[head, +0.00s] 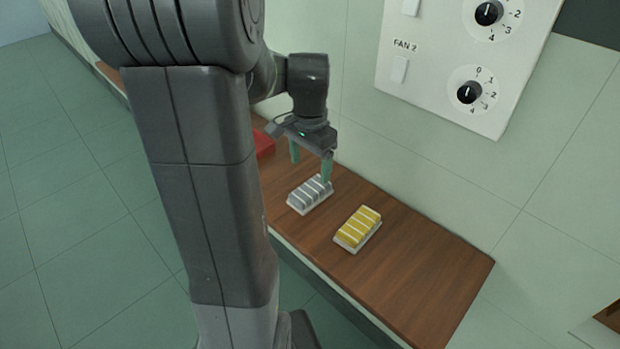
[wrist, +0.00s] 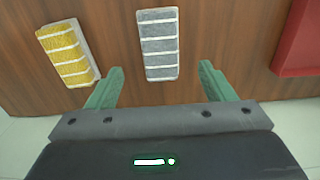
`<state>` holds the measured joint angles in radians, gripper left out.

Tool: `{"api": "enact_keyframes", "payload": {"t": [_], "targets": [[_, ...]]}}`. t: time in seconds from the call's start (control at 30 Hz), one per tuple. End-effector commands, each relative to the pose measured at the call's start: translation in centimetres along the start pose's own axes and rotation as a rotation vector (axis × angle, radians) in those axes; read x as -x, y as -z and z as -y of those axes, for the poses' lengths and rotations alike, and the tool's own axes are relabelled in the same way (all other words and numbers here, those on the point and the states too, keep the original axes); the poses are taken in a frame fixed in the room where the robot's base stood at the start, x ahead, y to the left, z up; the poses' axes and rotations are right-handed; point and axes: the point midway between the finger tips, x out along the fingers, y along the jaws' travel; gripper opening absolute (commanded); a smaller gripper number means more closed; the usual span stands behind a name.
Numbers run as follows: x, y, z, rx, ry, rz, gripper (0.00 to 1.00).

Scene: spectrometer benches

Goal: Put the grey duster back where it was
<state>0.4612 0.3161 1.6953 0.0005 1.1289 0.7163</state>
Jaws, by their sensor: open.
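The grey duster (head: 310,194) lies on the wooden bench top (head: 413,270), a grey block with white stripes and a pale base. It also shows in the wrist view (wrist: 158,45), upright in the picture and ahead of the gap between my fingers. My gripper (head: 310,170) is open and empty above and beside the duster. In the wrist view my gripper's green fingers (wrist: 160,80) are spread wider than the duster. I cannot tell from these views whether a finger touches it.
A yellow striped duster (head: 358,229) lies to the right of the grey one; in the wrist view it is at left (wrist: 66,54). A red object (head: 263,144) is behind my arm. A wall panel with knobs (head: 455,75) hangs above. The bench's right end is clear.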

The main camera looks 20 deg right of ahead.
Motion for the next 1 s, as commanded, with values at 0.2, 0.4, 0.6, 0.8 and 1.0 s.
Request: {"api": "enact_keyframes", "payload": {"t": [0.2,0.4,0.6,0.8,1.0], "targets": [[3.1,0.0,0.0,0.000,0.000,0.000,0.76],[3.8,0.0,0.0,0.000,-0.001,0.001,0.76],[3.7,0.0,0.0,0.000,-0.001,0.001,0.76],[2.7,0.0,0.0,0.000,-0.003,0.003,0.76],[-0.7,-0.1,-0.1,0.000,-0.004,0.005,0.76]]}}
